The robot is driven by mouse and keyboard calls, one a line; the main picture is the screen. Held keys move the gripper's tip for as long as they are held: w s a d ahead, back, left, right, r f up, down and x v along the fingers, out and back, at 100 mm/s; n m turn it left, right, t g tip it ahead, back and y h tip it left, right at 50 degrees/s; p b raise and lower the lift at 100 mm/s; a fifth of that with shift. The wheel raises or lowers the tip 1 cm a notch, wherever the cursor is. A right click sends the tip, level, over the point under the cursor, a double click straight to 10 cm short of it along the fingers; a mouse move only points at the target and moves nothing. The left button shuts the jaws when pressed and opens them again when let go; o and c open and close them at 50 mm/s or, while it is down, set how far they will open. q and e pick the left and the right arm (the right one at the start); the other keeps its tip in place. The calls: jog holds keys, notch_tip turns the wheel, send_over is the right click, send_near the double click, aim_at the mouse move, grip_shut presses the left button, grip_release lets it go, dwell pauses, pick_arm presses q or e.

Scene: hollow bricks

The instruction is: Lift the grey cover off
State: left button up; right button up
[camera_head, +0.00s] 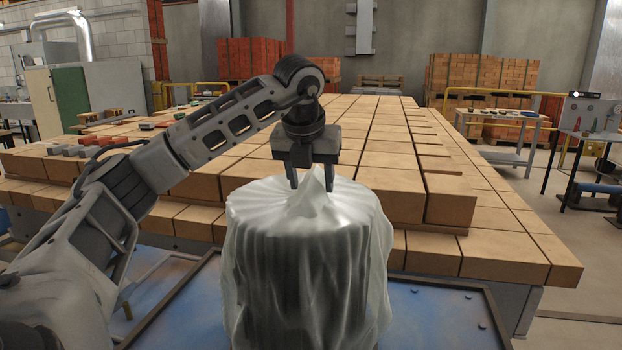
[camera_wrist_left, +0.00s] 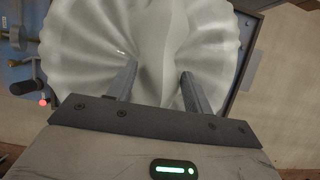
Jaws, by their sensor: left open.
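The grey cover (camera_head: 308,255) is a pale, translucent draped sheet in the head view. It hangs in folds over a round, upright form with a small peak on top. What is under it shows only as dark vertical shapes. My left gripper (camera_head: 311,184) is above the top of the cover, pointing down with its fingers apart on either side of the peak. In the left wrist view the cover (camera_wrist_left: 75,50) fills the middle, and the open fingers (camera_wrist_left: 158,88) straddle a raised fold. I cannot tell whether they touch the cloth. My right gripper is not in view.
The cover stands on a blue table (camera_head: 430,310) with a dark raised rim. Stacked tan bricks (camera_head: 400,180) fill the space right behind it. Small dark tools (camera_head: 75,149) lie on the bricks at the left. The blue surface right of the cover is mostly free.

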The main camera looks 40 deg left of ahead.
pick_arm(q)
jog(key=shift+f, duration=0.1)
grip_shut()
